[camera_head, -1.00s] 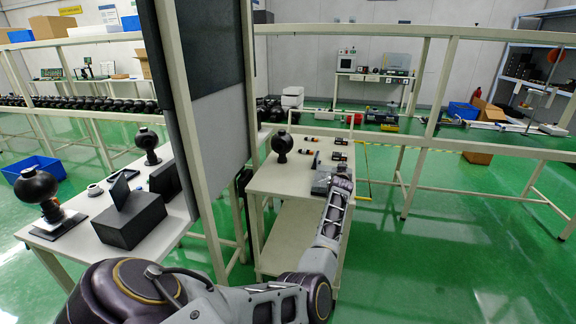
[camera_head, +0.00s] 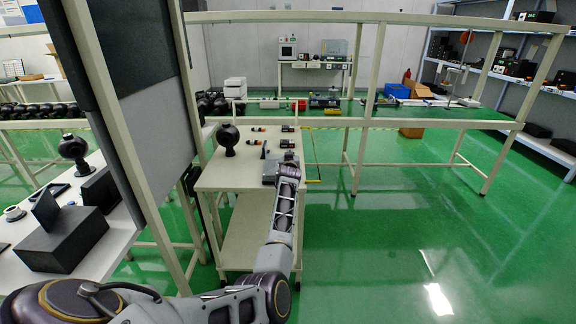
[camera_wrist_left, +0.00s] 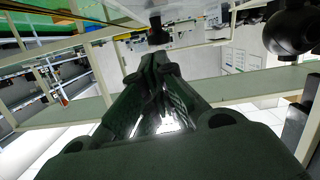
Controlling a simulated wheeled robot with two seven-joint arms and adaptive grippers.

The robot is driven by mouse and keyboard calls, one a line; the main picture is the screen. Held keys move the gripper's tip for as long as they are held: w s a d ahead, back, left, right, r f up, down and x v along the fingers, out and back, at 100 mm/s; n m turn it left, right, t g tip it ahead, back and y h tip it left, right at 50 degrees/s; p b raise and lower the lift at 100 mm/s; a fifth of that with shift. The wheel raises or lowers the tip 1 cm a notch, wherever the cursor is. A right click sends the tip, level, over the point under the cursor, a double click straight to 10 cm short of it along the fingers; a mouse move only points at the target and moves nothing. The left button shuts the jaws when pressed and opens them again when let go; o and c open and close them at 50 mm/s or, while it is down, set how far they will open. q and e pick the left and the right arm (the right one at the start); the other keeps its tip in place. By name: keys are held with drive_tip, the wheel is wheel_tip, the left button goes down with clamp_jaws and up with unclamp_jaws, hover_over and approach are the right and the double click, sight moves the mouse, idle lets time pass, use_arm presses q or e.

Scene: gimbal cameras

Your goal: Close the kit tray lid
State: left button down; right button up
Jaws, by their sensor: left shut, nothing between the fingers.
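My left arm reaches from the bottom left to the small cream table (camera_head: 245,181). My left gripper (camera_head: 287,161) is over its right side, small in the head view. A small grey item (camera_head: 269,171) shows just left of the gripper, partly covered by my arm; I cannot tell whether it is the kit tray, or how its lid stands. In the left wrist view the gripper's dark fingers (camera_wrist_left: 155,66) are together with nothing between them, and no tray is recognisable there. My right gripper is not in view.
A black ball on a stand (camera_head: 228,138) stands at the table's left. Several small dark and orange items (camera_head: 256,142) lie toward its back. A tall grey panel (camera_head: 152,110) with cream posts rises left of the table. Green floor (camera_head: 400,230) is clear to the right.

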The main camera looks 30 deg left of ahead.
use_arm(q)
drive_tip(key=v, duration=1)
idle(0.5)
idle(0.7)
